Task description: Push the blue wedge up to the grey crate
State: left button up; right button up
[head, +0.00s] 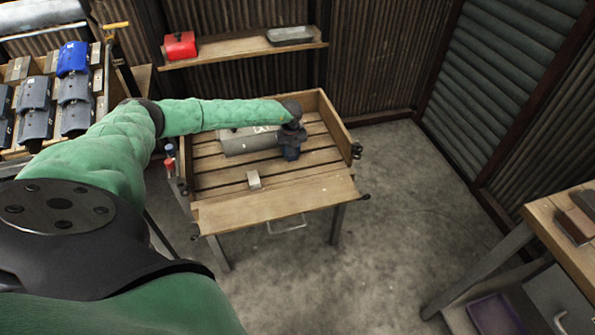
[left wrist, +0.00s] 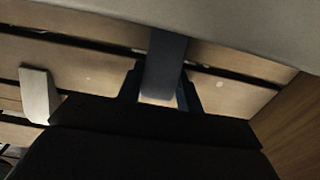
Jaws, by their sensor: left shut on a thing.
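My left gripper (head: 291,152) reaches down into a wooden slatted tray-table, at the right end of a long pale grey object, which I take for the grey crate (head: 245,142). In the left wrist view, the gripper (left wrist: 165,95) is shut on a dark blue-grey piece, which I take for the blue wedge (left wrist: 167,60). Its far end meets the edge of the grey surface (left wrist: 240,25) in the picture; I cannot tell if they touch. The gripper hides most of the wedge in the head view. My right gripper is not in view.
A small pale block (head: 254,180) lies on the slats; it also shows in the left wrist view (left wrist: 38,95). The tray-table (head: 275,203) has raised wooden walls. A shelf behind holds a red box (head: 180,46) and grey tray (head: 290,36). The tray's front slats are mostly clear.

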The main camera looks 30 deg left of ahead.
pick_arm(q)
jog(key=o, duration=0.9)
jog(key=shift+r+b, duration=0.85)
jog(key=shift+r, duration=3)
